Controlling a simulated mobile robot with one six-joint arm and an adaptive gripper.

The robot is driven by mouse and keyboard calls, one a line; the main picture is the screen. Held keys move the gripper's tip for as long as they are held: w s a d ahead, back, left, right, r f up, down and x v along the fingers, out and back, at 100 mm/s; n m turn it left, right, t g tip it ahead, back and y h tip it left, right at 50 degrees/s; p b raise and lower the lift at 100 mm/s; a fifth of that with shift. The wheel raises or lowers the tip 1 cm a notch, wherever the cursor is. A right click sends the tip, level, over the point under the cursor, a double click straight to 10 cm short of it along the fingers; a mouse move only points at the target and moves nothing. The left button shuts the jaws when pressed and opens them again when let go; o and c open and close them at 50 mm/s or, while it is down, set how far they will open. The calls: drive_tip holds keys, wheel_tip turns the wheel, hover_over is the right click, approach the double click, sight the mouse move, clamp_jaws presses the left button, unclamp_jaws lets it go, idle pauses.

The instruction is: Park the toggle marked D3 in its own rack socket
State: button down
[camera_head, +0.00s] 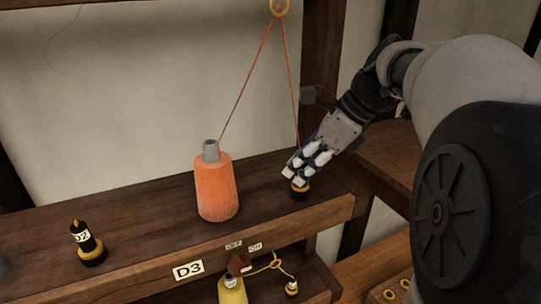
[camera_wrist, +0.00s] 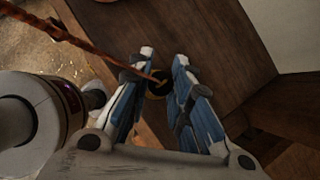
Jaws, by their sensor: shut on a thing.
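My gripper (camera_head: 303,170) is shut on a small toggle at the right part of the wooden shelf. The fingers hide most of the toggle, and its marking cannot be read. An orange cord runs down to it. Just below the fingertips is a black socket with a yellow ring (camera_head: 300,191). In the wrist view, the fingertips (camera_wrist: 162,62) flank a dark round piece with a yellow rim (camera_wrist: 157,86). I cannot tell whether the toggle is seated in it. A white label reading D3 (camera_head: 188,271) is on the shelf's front edge, well left of my gripper.
A toggle marked D2 (camera_head: 82,237) stands in a socket at left. Shelf between D2 and spool is clear.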

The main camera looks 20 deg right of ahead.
drive_tip(key=shift+f, duration=0.35)
drive_tip(key=c, duration=1.8)
unclamp_jaws()
drive_tip(key=shift+o, duration=0.2)
drive_tip(key=shift+r, duration=0.1)
drive_tip(key=p+v, duration=0.3)
drive_tip(key=v, duration=0.8)
